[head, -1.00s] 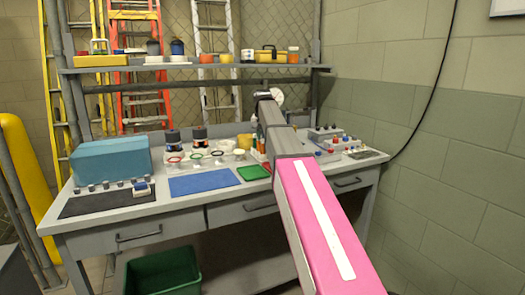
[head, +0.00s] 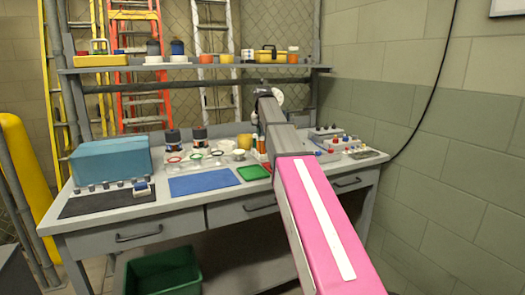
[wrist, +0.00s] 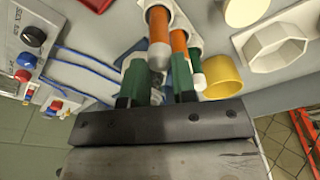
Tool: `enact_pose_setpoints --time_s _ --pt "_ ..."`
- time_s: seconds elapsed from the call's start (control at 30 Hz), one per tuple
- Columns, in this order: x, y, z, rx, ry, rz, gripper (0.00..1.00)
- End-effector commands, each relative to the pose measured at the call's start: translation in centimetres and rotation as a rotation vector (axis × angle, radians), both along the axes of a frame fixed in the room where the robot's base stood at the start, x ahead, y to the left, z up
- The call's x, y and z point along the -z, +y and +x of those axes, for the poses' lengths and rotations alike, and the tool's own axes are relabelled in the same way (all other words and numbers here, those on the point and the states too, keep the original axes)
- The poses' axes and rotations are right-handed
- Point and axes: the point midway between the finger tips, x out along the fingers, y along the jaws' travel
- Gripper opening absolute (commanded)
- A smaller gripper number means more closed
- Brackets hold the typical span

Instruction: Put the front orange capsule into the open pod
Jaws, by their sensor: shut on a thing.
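In the wrist view my gripper (wrist: 159,80) has its two green-padded fingers closed around the lower part of an orange capsule (wrist: 158,24) with a grey tip. The capsule's far end is at a white holder; I cannot tell whether it is clear of it. A second orange capsule (wrist: 180,46) stands just right of it, partly behind the right finger. A white, open, many-sided container (wrist: 276,47), which looks like the open pod, lies to the right. In the head view my arm hides most of the gripper, and orange capsules (head: 262,144) show left of the arm.
A yellow cup (wrist: 222,77) stands close right of the fingers. A switch box (wrist: 30,40) with blue wires is at left. In the head view, a blue mat (head: 204,181) and green mat (head: 254,173) leave flat room at the bench front; a shelf (head: 190,66) runs above.

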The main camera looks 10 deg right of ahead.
Motion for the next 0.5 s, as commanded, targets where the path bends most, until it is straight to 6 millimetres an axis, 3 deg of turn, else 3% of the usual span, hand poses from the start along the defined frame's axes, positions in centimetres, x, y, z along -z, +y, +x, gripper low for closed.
enact_pose_setpoints --time_s 0.5 --pt "-2.5 0.0 0.0 0.000 -0.001 0.000 0.12"
